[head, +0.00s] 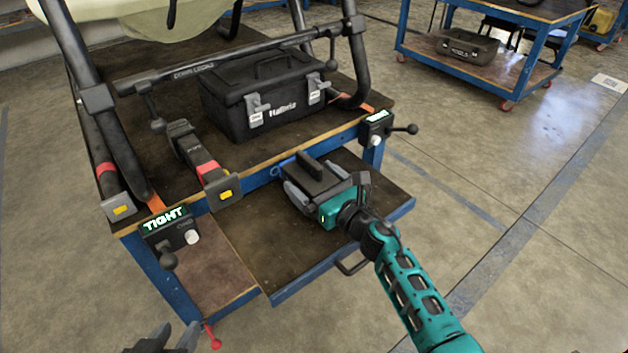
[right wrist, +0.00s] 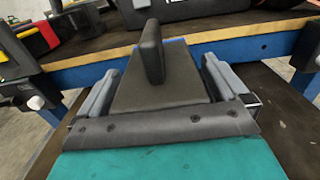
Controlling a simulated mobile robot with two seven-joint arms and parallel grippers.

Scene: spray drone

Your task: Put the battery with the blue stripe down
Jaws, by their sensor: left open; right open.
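The battery (head: 312,172) is a dark block with an upright handle, lying on the pulled-out lower shelf (head: 245,232) of the blue cart. A bit of blue shows at its far edge. My right gripper (head: 310,182) is around it, one finger on each side. In the right wrist view the battery (right wrist: 160,85) sits between the two grey fingers (right wrist: 163,85), which are open with small gaps beside it. Its underside is hidden. My left gripper (head: 165,340) is at the bottom left edge of the head view, partly cut off, open and empty.
A black toolbox (head: 265,97) stands on the cart top under the drone's frame (head: 230,60). A clamp box reading TIGHT (head: 168,228) is at the front left corner, another (head: 377,127) at the right. A second cart (head: 490,60) stands behind. The shelf's front is clear.

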